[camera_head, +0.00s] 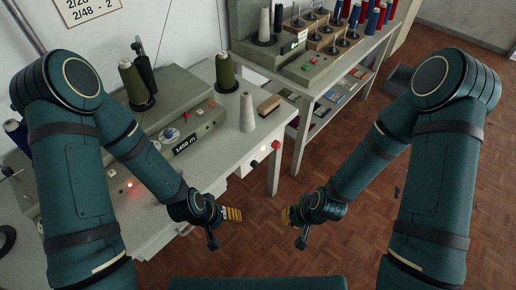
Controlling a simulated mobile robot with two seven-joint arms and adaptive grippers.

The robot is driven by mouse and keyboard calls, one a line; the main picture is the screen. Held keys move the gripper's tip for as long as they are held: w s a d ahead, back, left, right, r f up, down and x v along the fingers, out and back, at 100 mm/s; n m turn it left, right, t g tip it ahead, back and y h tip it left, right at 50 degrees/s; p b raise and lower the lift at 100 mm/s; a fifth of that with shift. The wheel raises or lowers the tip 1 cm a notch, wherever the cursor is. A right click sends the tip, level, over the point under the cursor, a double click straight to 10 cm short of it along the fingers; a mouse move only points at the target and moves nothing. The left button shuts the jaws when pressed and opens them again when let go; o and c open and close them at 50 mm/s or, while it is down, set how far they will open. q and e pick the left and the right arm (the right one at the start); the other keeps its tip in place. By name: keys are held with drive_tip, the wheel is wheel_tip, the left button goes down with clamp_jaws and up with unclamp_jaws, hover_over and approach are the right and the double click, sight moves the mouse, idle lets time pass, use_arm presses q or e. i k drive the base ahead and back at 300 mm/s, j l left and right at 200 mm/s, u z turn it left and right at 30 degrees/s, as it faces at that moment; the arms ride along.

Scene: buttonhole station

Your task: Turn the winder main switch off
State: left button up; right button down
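Neither visibly holds anything; finger openings are unclear.
A red light (129,185) glows at left. A second bench (318,70) holds spools behind.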

sight(276, 144)
drive_tip(key=i+z, duration=0.15)
drive_tip(key=z, duration=0.25)
drive_tip(key=i+z, duration=0.15)
drive_tip(key=z, duration=0.3)
drive_tip(key=i+z, duration=0.1)
drive_tip(key=z, duration=0.3)
